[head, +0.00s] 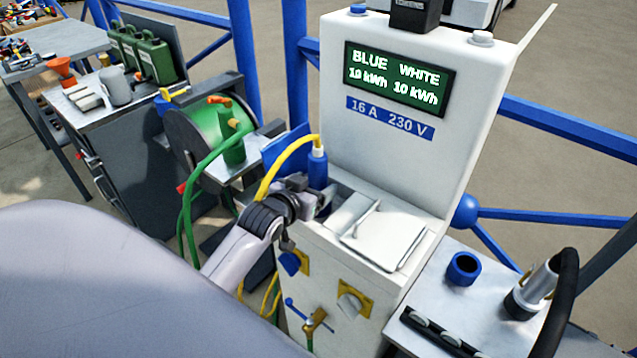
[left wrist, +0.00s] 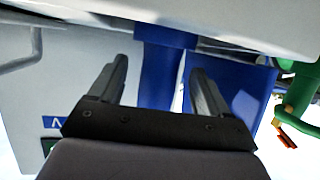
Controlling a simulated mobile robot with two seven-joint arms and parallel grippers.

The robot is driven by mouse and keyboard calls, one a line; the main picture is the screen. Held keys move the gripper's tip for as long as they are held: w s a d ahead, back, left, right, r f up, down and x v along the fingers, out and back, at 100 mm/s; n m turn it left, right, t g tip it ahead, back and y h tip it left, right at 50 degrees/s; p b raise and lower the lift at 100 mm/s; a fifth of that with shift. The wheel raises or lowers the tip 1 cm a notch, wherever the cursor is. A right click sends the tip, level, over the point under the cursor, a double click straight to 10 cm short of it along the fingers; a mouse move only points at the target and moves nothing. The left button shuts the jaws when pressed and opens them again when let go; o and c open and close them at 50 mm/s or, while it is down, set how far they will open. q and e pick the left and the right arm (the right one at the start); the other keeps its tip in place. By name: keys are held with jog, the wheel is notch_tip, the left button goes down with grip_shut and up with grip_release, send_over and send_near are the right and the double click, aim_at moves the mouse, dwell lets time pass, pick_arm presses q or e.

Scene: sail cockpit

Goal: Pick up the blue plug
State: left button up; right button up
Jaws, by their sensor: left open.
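The blue plug (head: 318,172) stands upright on the ledge of the white power pedestal, at its left side, with a yellow cable (head: 285,160) curving from its top. My left gripper (head: 316,200) is at the plug's lower part in the head view, its fingertips partly hidden. In the left wrist view the blue plug (left wrist: 158,85) shows between the two spread fingers of the left gripper (left wrist: 160,72). The fingers lie on either side of it with gaps visible. My right gripper is not in view.
The white pedestal (head: 400,160) bears a green display and a white flap (head: 384,238) right of the plug. A green hose (head: 187,205) and reel stand at left. A side table (head: 480,290) with a blue ring and metal nozzle is at lower right.

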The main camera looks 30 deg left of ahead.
aim_at(321, 181)
pick_arm(q)
jog(key=shift+x, duration=2.35)
jog(key=c, duration=1.3)
notch_tip(321, 181, up, 23)
jog(key=shift+s+f, duration=0.1)
